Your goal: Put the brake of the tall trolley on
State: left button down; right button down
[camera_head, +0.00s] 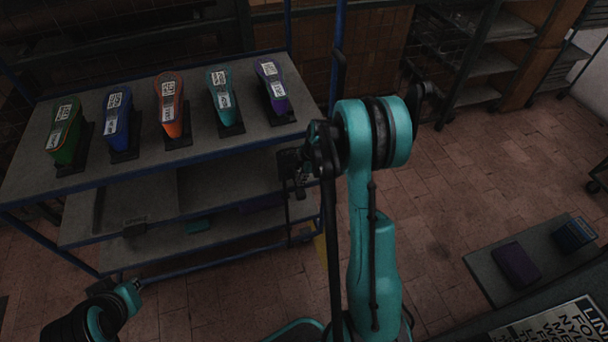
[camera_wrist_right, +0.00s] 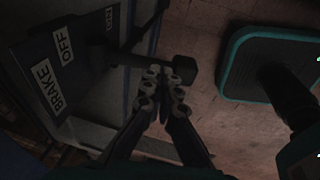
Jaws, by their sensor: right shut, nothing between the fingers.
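The tall trolley (camera_head: 90,185) has a blue frame and several grey shelves, at left in the head view. In the right wrist view its side carries a dark plate with the labels BRAKE (camera_wrist_right: 47,86) and OFF (camera_wrist_right: 64,45). A dark lever with a blocky end (camera_wrist_right: 184,69) sticks out beside the plate. My right gripper (camera_head: 298,188) is at the trolley's right end. In the wrist view its fingers (camera_wrist_right: 161,78) are shut and empty, their tips close to the lever; I cannot tell whether they touch it. My left gripper does not show, only part of the left arm.
Several coloured shoe-shaped items, such as an orange one (camera_head: 170,108), stand on the top shelf. A grey board (camera_head: 490,275) with a purple and a blue item is at lower right. Dark racks (camera_head: 480,75) stand behind. The tiled floor right of my right arm is clear.

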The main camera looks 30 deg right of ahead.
jog(key=shift+w+a+f, duration=0.1)
jog(key=shift+f, duration=0.4)
jog(key=f+b, duration=0.1)
jog(key=f+t+b, duration=0.1)
jog(key=b, duration=0.1)
jog(key=f+b, duration=0.1)
jog(key=shift+s+f+t, duration=0.1)
jog(key=shift+s+t, duration=0.15)
jog(key=shift+t, duration=0.05)
jog(key=shift+w+f+b, duration=0.1)
jog(key=shift+f+b, duration=0.3)
jog(key=shift+b, duration=0.05)
jog(key=shift+r, duration=0.2)
